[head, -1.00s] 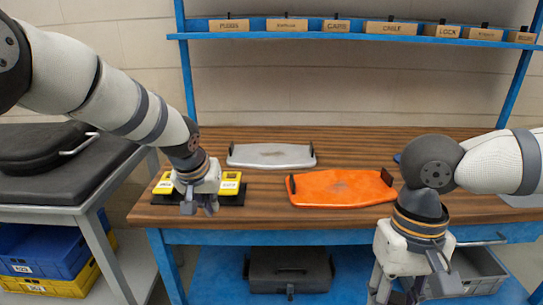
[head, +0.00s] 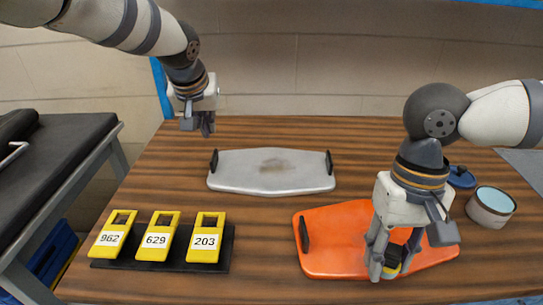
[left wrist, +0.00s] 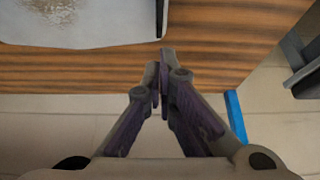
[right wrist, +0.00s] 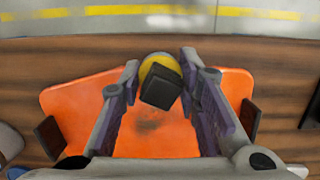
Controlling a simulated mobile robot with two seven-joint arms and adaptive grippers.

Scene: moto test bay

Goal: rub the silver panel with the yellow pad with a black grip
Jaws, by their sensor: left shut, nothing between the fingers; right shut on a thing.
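The silver panel (head: 235,172) lies on the bench at the back, a black handle at each end and a brown smudge (head: 273,166) near its middle. My right gripper (head: 387,262) is shut on the yellow pad with a black grip (right wrist: 161,88), over the orange panel (head: 335,235). The pad's yellow edge shows in the right wrist view beyond the grip. I cannot tell whether the pad touches the orange panel. My left gripper (head: 203,130) is shut and empty, up at the back left of the silver panel, whose smudged face shows in the left wrist view (left wrist: 90,25).
Several yellow numbered tags (head: 156,236) sit on a black base at the front left. A tin (head: 491,208) and a blue lid (head: 461,177) stand at the right, by my right arm. Bare bench lies between the silver panel and the tags.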

